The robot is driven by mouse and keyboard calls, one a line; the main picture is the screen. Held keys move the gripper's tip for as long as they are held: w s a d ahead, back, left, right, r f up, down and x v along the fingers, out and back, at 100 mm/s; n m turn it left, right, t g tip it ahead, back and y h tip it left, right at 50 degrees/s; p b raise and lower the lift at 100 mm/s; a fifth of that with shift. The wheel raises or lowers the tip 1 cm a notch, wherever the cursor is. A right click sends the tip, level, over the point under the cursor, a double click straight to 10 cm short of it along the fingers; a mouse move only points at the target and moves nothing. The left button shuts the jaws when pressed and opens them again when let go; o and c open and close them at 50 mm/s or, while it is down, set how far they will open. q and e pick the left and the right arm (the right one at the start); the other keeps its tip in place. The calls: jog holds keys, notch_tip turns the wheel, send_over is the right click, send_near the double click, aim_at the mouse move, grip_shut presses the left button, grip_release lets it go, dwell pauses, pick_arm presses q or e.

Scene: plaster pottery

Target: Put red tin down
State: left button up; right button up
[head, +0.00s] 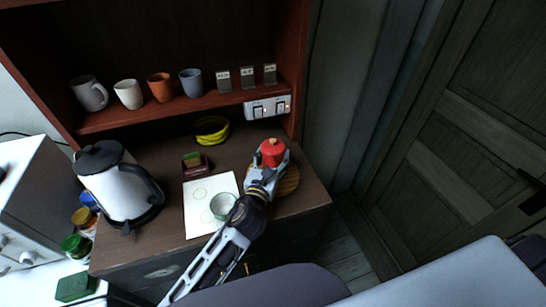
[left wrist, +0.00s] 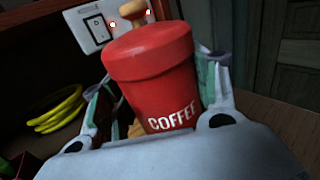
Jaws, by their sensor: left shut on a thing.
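The red tin (head: 272,151) is upright in my left gripper (head: 270,163), over a round wooden board (head: 288,181) at the right end of the counter. In the left wrist view the red tin (left wrist: 155,75) reads COFFEE and has a wooden knob on its lid. The fingers of my left gripper (left wrist: 155,95) are shut on it from both sides. The tin's base is hidden, so I cannot tell whether it touches the board. My right gripper is not in view.
A white sheet (head: 200,189) with a glass bowl (head: 222,205) on it lies left of the board. A dark red box (head: 197,164), yellow coil (head: 211,129) and white kettle (head: 117,188) stand further left. Several cups line the shelf (head: 120,120). A switch panel (head: 268,107) is behind.

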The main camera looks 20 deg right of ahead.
pick_arm(q)
jog(key=shift+f, duration=0.1)
jog(key=o, duration=1.1)
jog(key=shift+c, duration=0.2)
jog(key=shift+b+v, duration=0.7)
jog(key=shift+v, duration=5.3)
